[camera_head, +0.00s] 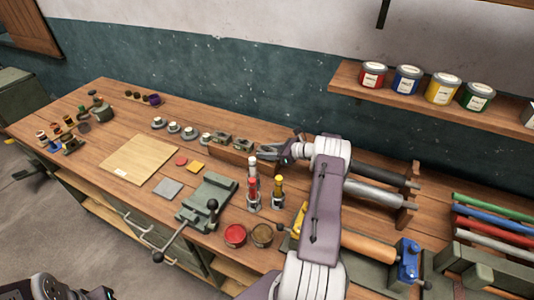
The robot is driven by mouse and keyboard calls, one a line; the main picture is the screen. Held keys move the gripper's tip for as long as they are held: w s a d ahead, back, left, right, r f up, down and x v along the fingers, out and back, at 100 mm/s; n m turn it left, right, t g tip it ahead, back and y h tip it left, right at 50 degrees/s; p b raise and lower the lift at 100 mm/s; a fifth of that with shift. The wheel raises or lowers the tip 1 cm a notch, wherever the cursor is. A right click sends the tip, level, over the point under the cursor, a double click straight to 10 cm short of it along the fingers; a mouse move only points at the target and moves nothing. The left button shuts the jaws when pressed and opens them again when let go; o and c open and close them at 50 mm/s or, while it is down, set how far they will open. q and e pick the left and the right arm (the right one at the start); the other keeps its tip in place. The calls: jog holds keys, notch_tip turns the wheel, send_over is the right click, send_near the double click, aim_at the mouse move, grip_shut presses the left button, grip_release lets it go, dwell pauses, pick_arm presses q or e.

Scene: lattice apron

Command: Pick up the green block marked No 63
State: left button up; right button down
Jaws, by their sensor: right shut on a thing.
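My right gripper (266,152) reaches in from the right over the workbench, at the right end of a long wooden block holder (232,158). Its jaws are shut on a small dark thing that they mostly hide; it is likely the green block, but no marking can be read. Small grey-green blocks (225,138) stand at the holder's back edge, just left of the jaws, and their markings are too small to read. Part of my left gripper (50,289) shows as a dark body at the bottom left edge; its fingertips are out of view.
A wooden board (138,158) lies left. Paint tins (408,79) line the shelf above.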

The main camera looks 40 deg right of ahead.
aim_at(267, 149)
jog(key=shift+w+r, duration=0.1)
jog(key=shift+r, duration=0.1)
jog(key=shift+r, duration=0.2)
notch_tip(267, 149, up, 4)
jog(key=shift+f+b, duration=0.2)
jog(key=shift+b, duration=0.45)
jog(key=s+a+r+b, duration=0.1)
jog(key=s+a+r, duration=0.1)
jog(key=s+r, duration=0.4)
jog(key=s, duration=0.5)
jog(key=shift+s+a+r+b, duration=0.15)
jog(key=shift+s+r+b, duration=0.15)
jog(key=shift+r+b, duration=0.1)
